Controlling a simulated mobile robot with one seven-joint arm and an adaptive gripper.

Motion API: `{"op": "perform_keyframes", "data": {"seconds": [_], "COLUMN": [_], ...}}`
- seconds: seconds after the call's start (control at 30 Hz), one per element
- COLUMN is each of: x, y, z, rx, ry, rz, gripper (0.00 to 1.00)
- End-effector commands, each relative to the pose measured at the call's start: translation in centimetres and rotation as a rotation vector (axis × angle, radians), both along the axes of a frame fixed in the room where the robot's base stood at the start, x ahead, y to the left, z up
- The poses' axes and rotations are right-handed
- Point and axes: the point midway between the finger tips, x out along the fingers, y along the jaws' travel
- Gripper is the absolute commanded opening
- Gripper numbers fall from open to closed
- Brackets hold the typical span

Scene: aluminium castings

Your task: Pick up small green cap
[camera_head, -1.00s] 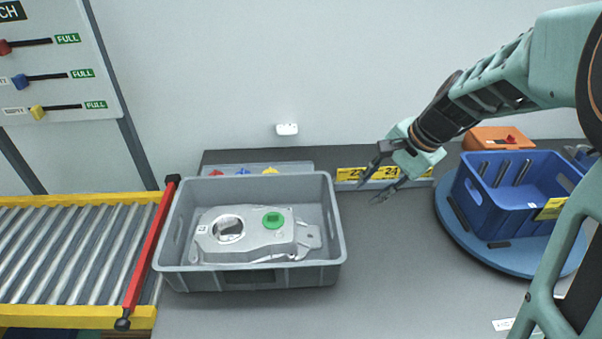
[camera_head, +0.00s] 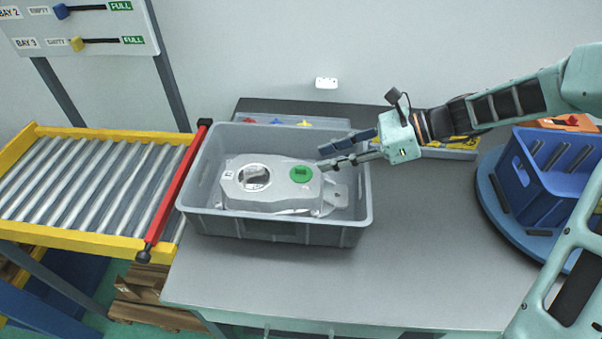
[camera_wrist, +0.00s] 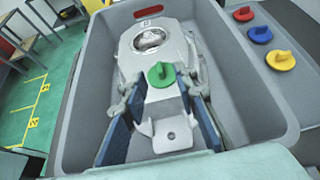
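The small green cap (camera_head: 301,174) sits on the right part of a silver aluminium casting (camera_head: 262,200) inside a grey crate (camera_head: 290,229). It also shows in the wrist view (camera_wrist: 160,75), round with a raised grip. My gripper (camera_head: 323,155) reaches over the crate's right wall, with its fingers pointing left toward the cap. In the wrist view, my gripper (camera_wrist: 160,94) has its two fingers spread apart, with the cap seen between and beyond their tips. The gripper is open and empty. Whether the fingertips touch the casting cannot be told.
Red, blue and yellow caps (camera_wrist: 260,34) lie on a grey tray behind the crate. A blue bin (camera_head: 545,190) stands on a round blue turntable at the right. A roller conveyor (camera_head: 90,185) with a red bar adjoins the crate's left. The bench between crate and turntable is clear.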

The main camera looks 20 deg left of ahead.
Motion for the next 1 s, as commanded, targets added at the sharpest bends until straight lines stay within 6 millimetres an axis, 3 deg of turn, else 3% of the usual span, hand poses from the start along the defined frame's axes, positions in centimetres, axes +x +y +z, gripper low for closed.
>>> {"op": "perform_keyframes", "data": {"seconds": [0.5, 0.8, 1.0], "x": [-1.8, -1.9, -1.8], "y": [4.6, 4.9, 4.9], "z": [-3.3, -3.5, -3.5], "rx": [-0.002, -0.003, -0.002], "ry": [0.000, -0.001, -0.002], "rz": [0.001, -0.001, 0.000], "gripper": [0.27, 0.27, 0.05]}}
